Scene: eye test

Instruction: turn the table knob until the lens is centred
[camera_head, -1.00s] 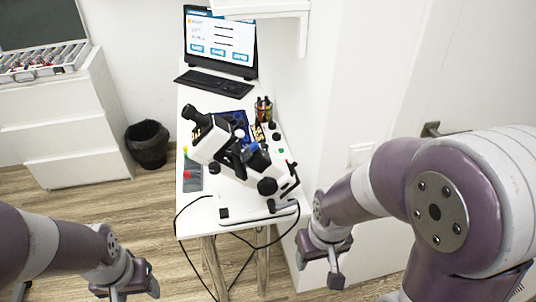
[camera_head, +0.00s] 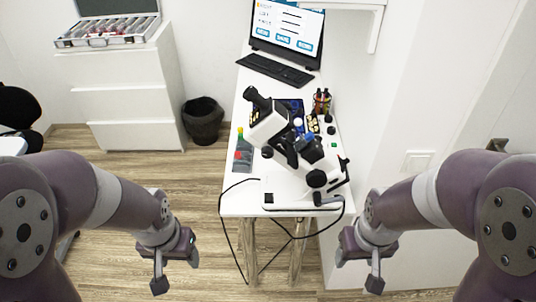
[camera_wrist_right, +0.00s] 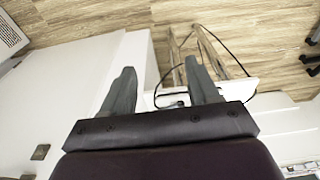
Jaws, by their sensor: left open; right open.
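A white and black desk instrument like a lensmeter (camera_head: 283,140) stands on a narrow white table (camera_head: 240,205). A large round black knob (camera_head: 316,179) sits low on its near side. Smaller black knobs (camera_head: 267,152) show nearby, and I cannot tell which is the table knob. The lens is too small to make out. My left gripper (camera_head: 176,271) is open and empty, left of the table and nearer to me. My right gripper (camera_head: 358,272) is open and empty, right of the table's near end. Its spread fingers also show in the right wrist view (camera_wrist_right: 160,68).
A laptop-like screen (camera_head: 287,30) and black keyboard (camera_head: 274,70) are at the table's far end. A pen holder (camera_head: 322,102) stands behind the instrument. Black cables (camera_head: 223,230) hang below the near edge. A white wall (camera_head: 420,110) closes the right side. A bin (camera_head: 203,122) stands left.

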